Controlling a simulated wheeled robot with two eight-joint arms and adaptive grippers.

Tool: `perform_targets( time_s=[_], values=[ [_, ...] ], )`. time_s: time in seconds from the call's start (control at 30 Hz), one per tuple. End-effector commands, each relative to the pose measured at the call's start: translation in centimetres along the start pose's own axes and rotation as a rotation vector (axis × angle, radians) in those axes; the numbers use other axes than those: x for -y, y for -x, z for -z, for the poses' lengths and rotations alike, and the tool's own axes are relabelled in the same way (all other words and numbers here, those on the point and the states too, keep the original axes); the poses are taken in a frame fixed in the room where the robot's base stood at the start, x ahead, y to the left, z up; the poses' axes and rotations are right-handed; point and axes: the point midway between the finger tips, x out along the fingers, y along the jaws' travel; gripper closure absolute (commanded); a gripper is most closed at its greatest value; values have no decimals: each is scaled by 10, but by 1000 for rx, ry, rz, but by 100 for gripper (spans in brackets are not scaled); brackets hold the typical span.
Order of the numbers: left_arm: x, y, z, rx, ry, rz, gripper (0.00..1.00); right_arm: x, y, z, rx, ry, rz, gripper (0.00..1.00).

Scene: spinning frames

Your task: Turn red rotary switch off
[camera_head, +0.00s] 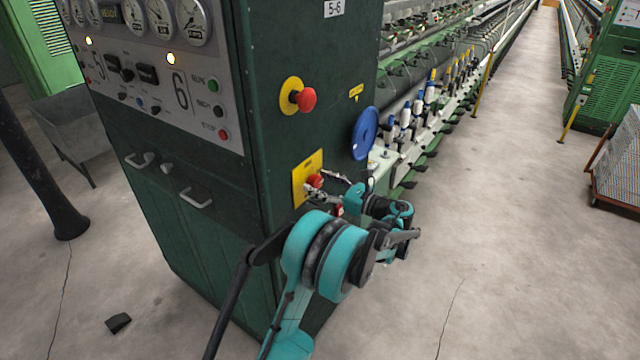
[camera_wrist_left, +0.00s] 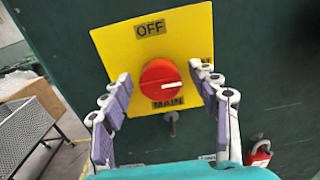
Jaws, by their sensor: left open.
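The red rotary switch (camera_wrist_left: 159,79) sits on a yellow plate (camera_wrist_left: 120,55) marked OFF at the top and MAIN below. Its white pointer line points right, toward a label mostly hidden by a finger. The switch also shows in the head view (camera_head: 315,180), low on the green cabinet's side. My left gripper (camera_wrist_left: 160,74) is open, one finger on each side of the switch, with visible gaps beside the knob; whether the fingertips reach its depth is unclear. In the head view my left gripper (camera_head: 319,184) is at the plate. My right gripper is not in view.
A red padlock (camera_wrist_left: 260,152) hangs right of the plate. A red push button on a yellow base (camera_head: 306,99) and a blue wheel (camera_head: 365,133) are above on the machine. The aisle floor (camera_head: 500,230) to the right is clear.

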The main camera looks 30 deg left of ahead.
Motion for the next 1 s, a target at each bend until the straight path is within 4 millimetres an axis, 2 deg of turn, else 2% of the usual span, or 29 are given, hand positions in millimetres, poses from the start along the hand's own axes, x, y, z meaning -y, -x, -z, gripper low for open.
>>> perform_targets(
  time_s=[0.07, 0.2, 0.27, 0.67, 1.0],
  values=[
    [0, 0, 0, 0, 0, 0, 39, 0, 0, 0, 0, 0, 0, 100],
    [0, 0, 0, 0, 0, 0, 76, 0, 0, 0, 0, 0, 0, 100],
    [0, 0, 0, 0, 0, 0, 88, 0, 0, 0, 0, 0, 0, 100],
    [0, 0, 0, 0, 50, 0, 88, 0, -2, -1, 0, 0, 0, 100],
    [-2, 0, 1, 0, 288, 0, 88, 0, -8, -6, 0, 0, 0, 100]
  ],
)
